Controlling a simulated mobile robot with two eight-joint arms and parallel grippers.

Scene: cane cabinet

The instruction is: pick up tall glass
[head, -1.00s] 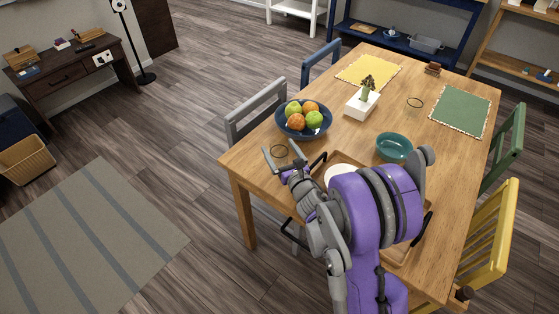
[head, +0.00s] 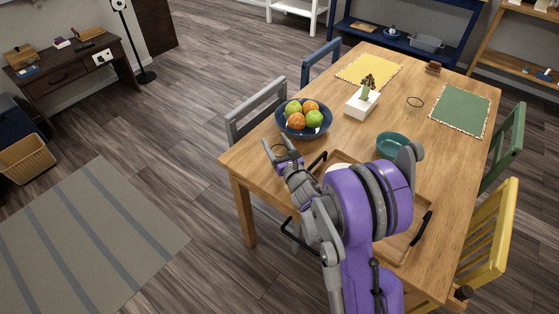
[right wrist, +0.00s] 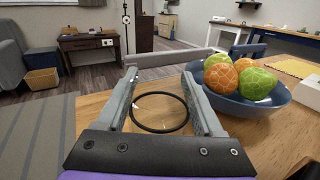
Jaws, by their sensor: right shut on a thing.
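The tall glass is clear, and mainly its dark round rim shows. In the right wrist view the glass (right wrist: 160,112) sits between the two fingers of my right gripper (right wrist: 160,92), which is shut on it. In the head view my right gripper (head: 279,149) is at the near left corner of the wooden table (head: 262,172), with the glass rim faintly visible between its fingers. Whether the glass base touches the table cannot be told. My left gripper is not in view.
A blue bowl (head: 322,132) of fruit stands close behind the gripper, to the right in the wrist view. A teal bowl (head: 393,145), a wooden tray (head: 398,247) partly under my arm and a white planter (head: 361,103) are farther right.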

